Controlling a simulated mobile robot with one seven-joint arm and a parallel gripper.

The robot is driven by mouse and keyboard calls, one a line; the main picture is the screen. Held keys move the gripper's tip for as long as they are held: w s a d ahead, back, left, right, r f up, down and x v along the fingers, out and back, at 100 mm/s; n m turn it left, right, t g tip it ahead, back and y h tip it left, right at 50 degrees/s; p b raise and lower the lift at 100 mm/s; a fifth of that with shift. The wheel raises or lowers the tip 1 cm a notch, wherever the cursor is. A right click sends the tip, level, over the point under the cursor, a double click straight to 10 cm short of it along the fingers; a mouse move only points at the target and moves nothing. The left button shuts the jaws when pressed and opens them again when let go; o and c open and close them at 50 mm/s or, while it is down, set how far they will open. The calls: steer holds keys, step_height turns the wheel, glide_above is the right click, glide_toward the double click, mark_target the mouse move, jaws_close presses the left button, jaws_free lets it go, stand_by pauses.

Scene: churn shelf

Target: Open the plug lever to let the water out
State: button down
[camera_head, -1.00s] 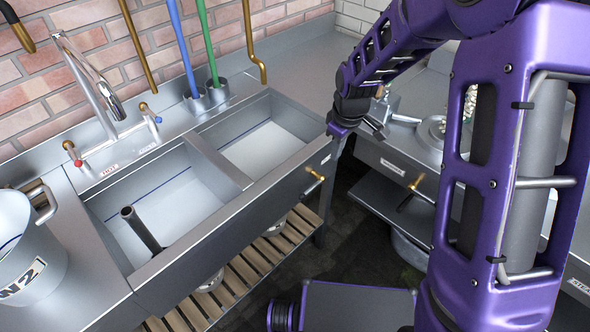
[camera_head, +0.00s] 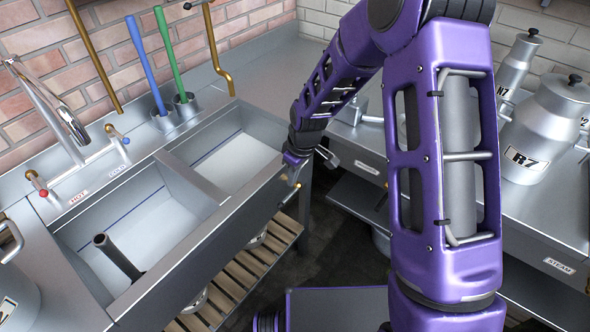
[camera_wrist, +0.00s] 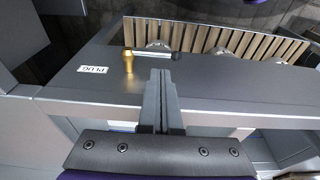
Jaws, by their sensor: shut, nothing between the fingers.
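The plug lever (camera_wrist: 129,61) is a brass fitting with a dark handle on the sink's front panel, beside a white PLUG label (camera_wrist: 93,69) in the wrist view. Its handle points right in that picture. My gripper (camera_wrist: 161,73) is shut and empty, its fingertips close beside the handle; I cannot tell if they touch it. In the head view my gripper (camera_head: 294,164) is at the right end of the sink front and partly covers the lever (camera_head: 290,184). The double sink (camera_head: 195,208) has a dark standing pipe (camera_head: 118,256) in its left basin.
A tap (camera_head: 60,120) with hot and cold handles stands behind the left basin. Blue and green handles (camera_head: 178,60) stand behind the sink. A slatted shelf (camera_head: 245,275) is below. Metal churns (camera_head: 545,125) stand on the right counter. Dark floor lies between.

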mark_target(287, 197)
steer(key=f, duration=0.5)
steer(key=w+a+f, duration=0.1)
steer(key=f, duration=0.1)
steer(key=shift+a+f, duration=0.1)
steer(key=shift+f, duration=0.1)
steer(key=shift+f+b, duration=0.15)
steer(key=shift+b, duration=0.25)
